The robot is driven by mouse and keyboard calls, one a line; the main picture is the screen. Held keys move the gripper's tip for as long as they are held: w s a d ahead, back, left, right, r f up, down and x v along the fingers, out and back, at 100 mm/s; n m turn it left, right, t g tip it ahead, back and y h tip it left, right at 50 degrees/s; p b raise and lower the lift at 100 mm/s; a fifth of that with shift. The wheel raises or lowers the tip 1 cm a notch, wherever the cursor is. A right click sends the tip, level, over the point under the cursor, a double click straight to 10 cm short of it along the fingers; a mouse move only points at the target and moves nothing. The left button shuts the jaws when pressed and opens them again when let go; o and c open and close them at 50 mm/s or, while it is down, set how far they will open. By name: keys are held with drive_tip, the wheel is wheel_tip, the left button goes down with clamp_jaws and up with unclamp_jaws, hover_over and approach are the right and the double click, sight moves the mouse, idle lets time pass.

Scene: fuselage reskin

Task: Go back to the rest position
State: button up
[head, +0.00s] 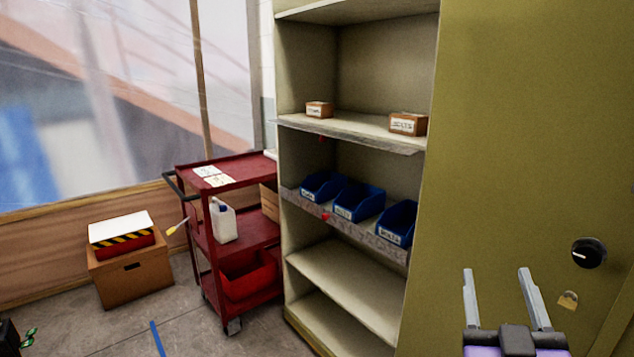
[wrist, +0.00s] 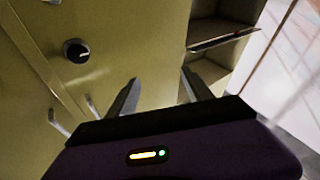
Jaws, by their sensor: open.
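My gripper (head: 498,272) shows at the lower right of the head view, its two grey fingers apart and nothing between them. It stands in front of a closed olive cabinet door (head: 525,120). In the wrist view my gripper (wrist: 158,88) is also open and empty, with the cabinet door (wrist: 135,50) beyond it. A black round knob (head: 588,252) is on the door, to the right of my gripper; it also shows in the wrist view (wrist: 76,50). A small brass padlock (head: 568,299) is near my right finger in the head view.
Open shelves (head: 345,130) left of the door hold two small boxes and blue bins (head: 357,201). A red cart (head: 225,225) carries a white jug (head: 223,221). A cardboard box (head: 131,270) stands on the floor at left. Bare floor (head: 190,335) shows at the lower left.

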drive_tip(key=s+a+f+n+y+p, duration=0.2)
drive_tip(key=s+a+f+y, duration=0.15)
drive_tip(key=s, duration=0.25)
drive_tip(key=s+a+f+n+y+p, duration=0.1)
drive_tip(key=s+a+f+y, duration=0.1)
drive_tip(key=s+a+f, duration=0.3)
drive_tip(key=s+d+f+m+g+p, duration=0.1)
drive_tip(key=s+f+g+p, duration=0.1)
drive_tip(key=s, duration=1)
drive_tip(key=s+f+m+g+p, duration=0.1)
drive_tip(key=s+f+g+p, duration=0.1)
drive_tip(key=s, duration=1.1)
drive_tip(key=shift+d+g+y+p, duration=0.4)
drive_tip(key=shift+g+p, duration=0.2)
drive_tip(key=shift+p, duration=0.55)
drive_tip(key=shift+r, duration=0.1)
